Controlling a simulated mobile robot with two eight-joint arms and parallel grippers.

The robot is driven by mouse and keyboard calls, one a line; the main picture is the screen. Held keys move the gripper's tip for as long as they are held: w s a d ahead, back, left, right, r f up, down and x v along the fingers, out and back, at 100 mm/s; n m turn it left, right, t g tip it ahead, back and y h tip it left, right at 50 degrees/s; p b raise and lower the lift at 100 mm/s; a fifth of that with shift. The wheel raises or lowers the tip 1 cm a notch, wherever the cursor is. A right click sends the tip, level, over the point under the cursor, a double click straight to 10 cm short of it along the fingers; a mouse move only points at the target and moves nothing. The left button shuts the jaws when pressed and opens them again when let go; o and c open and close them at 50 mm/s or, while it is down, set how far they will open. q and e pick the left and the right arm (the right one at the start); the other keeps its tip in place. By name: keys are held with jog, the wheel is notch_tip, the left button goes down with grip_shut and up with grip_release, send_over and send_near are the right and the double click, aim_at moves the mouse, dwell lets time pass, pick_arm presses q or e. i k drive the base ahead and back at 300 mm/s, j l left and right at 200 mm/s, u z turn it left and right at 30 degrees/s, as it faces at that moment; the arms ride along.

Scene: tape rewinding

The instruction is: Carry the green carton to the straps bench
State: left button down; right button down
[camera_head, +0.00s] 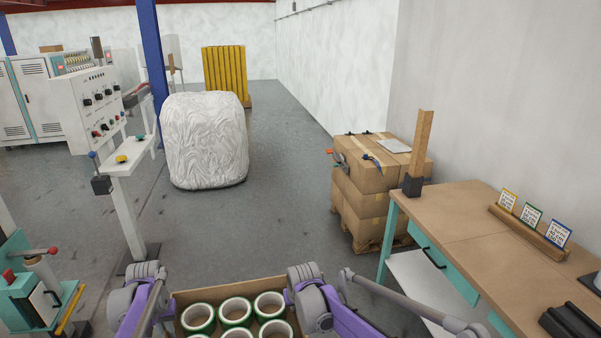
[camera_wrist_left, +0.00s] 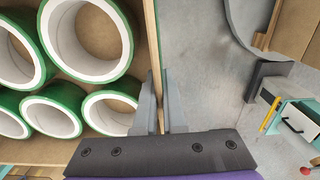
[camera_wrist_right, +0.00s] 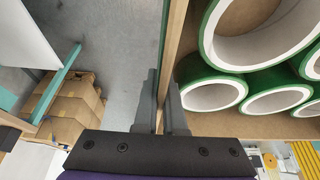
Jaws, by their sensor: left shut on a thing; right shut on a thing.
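The green carton (camera_head: 228,293) is an open cardboard box holding several tape rolls with green outsides and white cores. It is at the bottom middle of the head view, between my two arms. My left gripper (camera_wrist_left: 161,100) is shut on the carton's side wall (camera_wrist_left: 152,40) in the left wrist view. My right gripper (camera_wrist_right: 166,100) is shut on the opposite wall (camera_wrist_right: 175,40) in the right wrist view. In the head view my arms hide the fingers. A bench (camera_head: 465,222) with a wooden top and teal frame stands at the right; I cannot tell whether it is the straps bench.
Stacked cardboard boxes (camera_head: 362,185) on a pallet stand by the right wall. A white wrapped bale (camera_head: 204,140) stands ahead, left of centre. Machines (camera_head: 95,105) line the left. The bench carries a card rack (camera_head: 530,231) and a wooden post (camera_head: 420,145). Grey floor (camera_head: 285,180) is clear ahead.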

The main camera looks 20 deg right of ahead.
aim_at(486, 245)
jog(key=i, duration=1.15)
jog(key=i+j+z, duration=0.15)
jog(key=i, duration=1.05)
jog(key=z, duration=2.55)
jog(key=i+l+z, duration=0.1)
jog(key=i+z, duration=0.25)
jog(key=i, duration=0.95)
